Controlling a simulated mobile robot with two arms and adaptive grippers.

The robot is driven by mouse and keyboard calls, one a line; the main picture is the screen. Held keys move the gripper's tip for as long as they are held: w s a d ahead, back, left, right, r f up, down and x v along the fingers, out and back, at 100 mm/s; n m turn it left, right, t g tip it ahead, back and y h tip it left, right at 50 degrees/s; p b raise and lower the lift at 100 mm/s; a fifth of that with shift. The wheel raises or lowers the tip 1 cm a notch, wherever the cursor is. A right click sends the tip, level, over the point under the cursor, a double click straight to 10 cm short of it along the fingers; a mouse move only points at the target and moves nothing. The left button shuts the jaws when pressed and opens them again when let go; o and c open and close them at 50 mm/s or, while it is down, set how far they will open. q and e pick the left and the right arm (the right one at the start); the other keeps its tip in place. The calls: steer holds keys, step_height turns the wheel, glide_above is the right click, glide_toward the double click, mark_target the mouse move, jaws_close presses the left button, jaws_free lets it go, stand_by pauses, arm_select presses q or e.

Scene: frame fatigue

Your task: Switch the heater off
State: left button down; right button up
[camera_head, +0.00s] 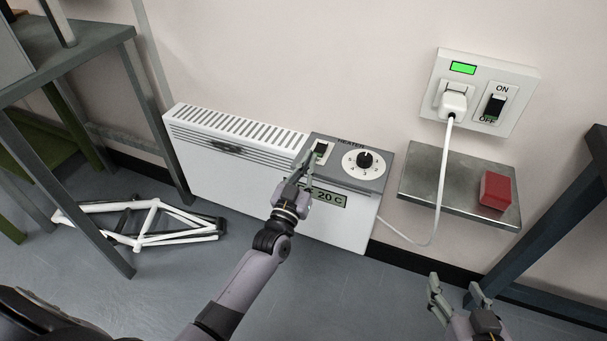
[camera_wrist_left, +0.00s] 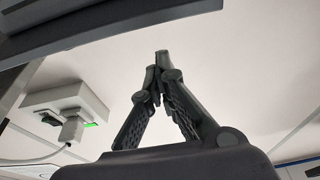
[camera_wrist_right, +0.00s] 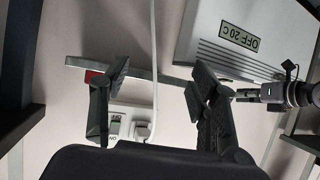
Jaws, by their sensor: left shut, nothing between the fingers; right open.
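The white heater (camera_head: 235,180) stands against the wall. Its grey top panel has a small black switch (camera_head: 320,148) and a round dial (camera_head: 364,160). My left gripper (camera_head: 309,160) is shut and empty, its tips at or just beside the switch; I cannot tell whether they touch. It covers part of the heater's display (camera_head: 328,197), where "20 C" shows. In the right wrist view the display (camera_wrist_right: 240,38) reads "OFF 20 C", upside down. The left wrist view shows the shut fingertips (camera_wrist_left: 160,62). My right gripper (camera_head: 455,287) is open and empty, low at the right.
A wall socket plate (camera_head: 520,82) holds the white plug (camera_head: 453,103), an ON/OFF switch and a lit green light. Below it, a metal shelf (camera_head: 430,178) carries a red block (camera_head: 495,190). A white bike frame (camera_head: 150,225) lies on the floor. Tables stand at both sides.

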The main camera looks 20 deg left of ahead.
arm_select(q)
steer(key=shift+f+v, duration=0.2)
steer(key=shift+v, duration=0.8)
steer(key=shift+f+v, duration=0.2)
steer(key=shift+v, duration=0.75)
arm_select(e)
steer(key=shift+s+d+f+g, duration=0.2)
steer(key=shift+s+f+g, duration=0.15)
steer(key=shift+s+f, duration=0.15)
steer(key=shift+s+d+f+g, duration=0.2)
steer(key=shift+s+f+g, duration=0.15)
steer(key=shift+f, duration=0.2)
arm_select(q)
steer(key=shift+d, duration=0.1)
